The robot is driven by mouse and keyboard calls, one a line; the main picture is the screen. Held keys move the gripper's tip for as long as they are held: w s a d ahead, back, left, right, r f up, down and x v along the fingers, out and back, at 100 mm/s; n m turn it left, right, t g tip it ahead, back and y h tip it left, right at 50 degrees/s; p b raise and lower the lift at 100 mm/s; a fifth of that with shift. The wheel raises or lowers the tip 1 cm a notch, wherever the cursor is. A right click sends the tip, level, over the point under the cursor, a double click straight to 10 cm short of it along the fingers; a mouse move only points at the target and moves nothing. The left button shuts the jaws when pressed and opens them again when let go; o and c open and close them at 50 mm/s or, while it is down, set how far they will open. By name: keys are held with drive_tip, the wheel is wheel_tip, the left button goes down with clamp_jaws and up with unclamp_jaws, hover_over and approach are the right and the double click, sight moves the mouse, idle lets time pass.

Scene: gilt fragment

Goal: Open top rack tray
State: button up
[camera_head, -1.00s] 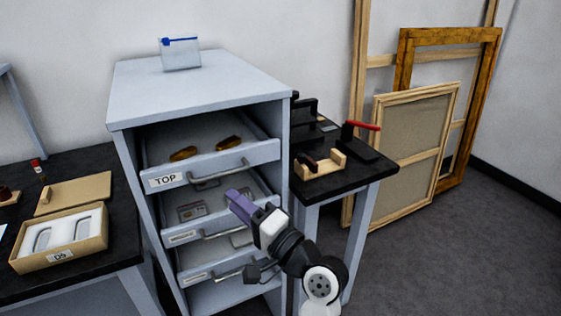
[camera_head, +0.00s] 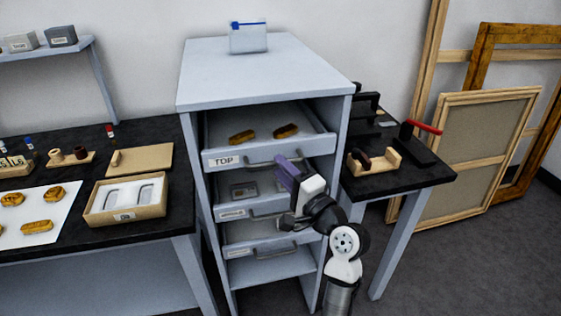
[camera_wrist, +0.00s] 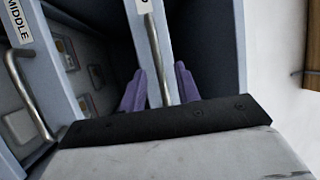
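The rack (camera_head: 265,70) is a pale blue-grey cabinet with an open front and several trays. The top tray (camera_head: 310,148) has a "TOP" label and a metal bar handle (camera_head: 258,164). Two gilt fragments (camera_head: 242,137) (camera_head: 285,131) lie in it. My gripper (camera_head: 284,168) has purple fingers and is at the right part of this handle, partly hiding it. In the wrist view, the handle bar (camera_wrist: 153,50) runs between the two parted fingers (camera_wrist: 160,88). The fingers look open around it, with gaps; I cannot tell whether either touches.
The "MIDDLE" tray (camera_head: 236,212) with its own handle (camera_wrist: 24,90) is just below. A clear pouch (camera_head: 248,38) stands on the rack. A black side table (camera_head: 410,180) is close on the right; a workbench (camera_head: 180,185) is on the left.

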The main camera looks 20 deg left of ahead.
drive_tip(key=shift+x, duration=0.75)
clamp_jaws()
